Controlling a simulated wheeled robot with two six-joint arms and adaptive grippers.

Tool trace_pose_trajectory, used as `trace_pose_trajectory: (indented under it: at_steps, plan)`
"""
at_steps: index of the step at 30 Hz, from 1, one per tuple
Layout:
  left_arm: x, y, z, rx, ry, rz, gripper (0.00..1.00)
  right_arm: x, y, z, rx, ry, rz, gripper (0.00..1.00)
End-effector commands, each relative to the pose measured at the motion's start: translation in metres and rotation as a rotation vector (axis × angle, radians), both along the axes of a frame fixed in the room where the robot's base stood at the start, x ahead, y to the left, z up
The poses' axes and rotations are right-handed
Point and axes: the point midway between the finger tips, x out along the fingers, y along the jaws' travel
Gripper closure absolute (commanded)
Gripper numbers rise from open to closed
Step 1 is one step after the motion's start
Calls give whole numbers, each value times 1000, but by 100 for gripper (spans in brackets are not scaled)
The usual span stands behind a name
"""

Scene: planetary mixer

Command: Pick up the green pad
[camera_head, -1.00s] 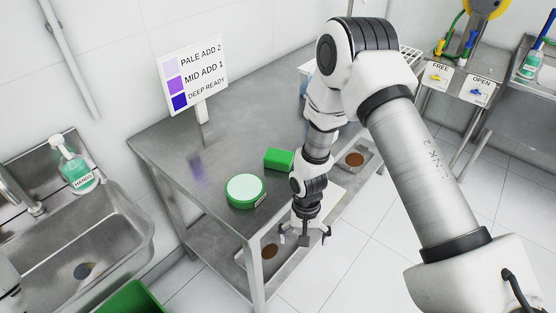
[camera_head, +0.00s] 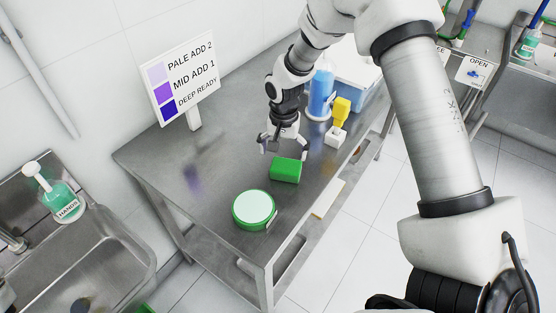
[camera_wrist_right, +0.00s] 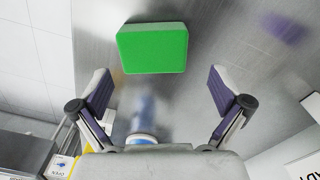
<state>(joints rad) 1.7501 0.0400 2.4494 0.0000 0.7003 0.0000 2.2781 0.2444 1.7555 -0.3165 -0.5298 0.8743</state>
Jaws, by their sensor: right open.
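The green pad (camera_head: 285,171) is a bright green block lying on the steel table. In the right wrist view the green pad (camera_wrist_right: 153,47) lies ahead of the fingertips, in line with the gap between them. My right gripper (camera_head: 284,147) is open and empty, just behind the pad in the head view and apart from it. Its two spread fingers (camera_wrist_right: 158,85) show on either side in the right wrist view. My left gripper is not in view.
A round green-rimmed container (camera_head: 254,209) stands near the pad. A blue bottle (camera_head: 320,93), a yellow-topped white item (camera_head: 340,116) and a clear bin (camera_head: 362,85) stand behind. A sign (camera_head: 186,82) stands at the table's back-left edge. The left tabletop is clear.

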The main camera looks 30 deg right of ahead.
Motion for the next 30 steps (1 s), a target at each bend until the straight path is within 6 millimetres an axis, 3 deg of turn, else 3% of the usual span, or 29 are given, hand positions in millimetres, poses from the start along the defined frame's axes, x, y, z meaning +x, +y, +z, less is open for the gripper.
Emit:
trace_pose_trajectory:
  at_steps: [7,11,18,22,30]
  plan:
    - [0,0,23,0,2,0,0,0,-6,-35,0,6,-1,0]
    - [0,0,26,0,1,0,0,0,-6,-57,0,3,1,0]
    - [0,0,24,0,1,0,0,1,-6,-62,1,-1,1,0]
    - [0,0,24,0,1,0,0,1,-6,-62,0,0,1,46]
    - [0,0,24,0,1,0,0,1,-6,-62,0,0,1,52]
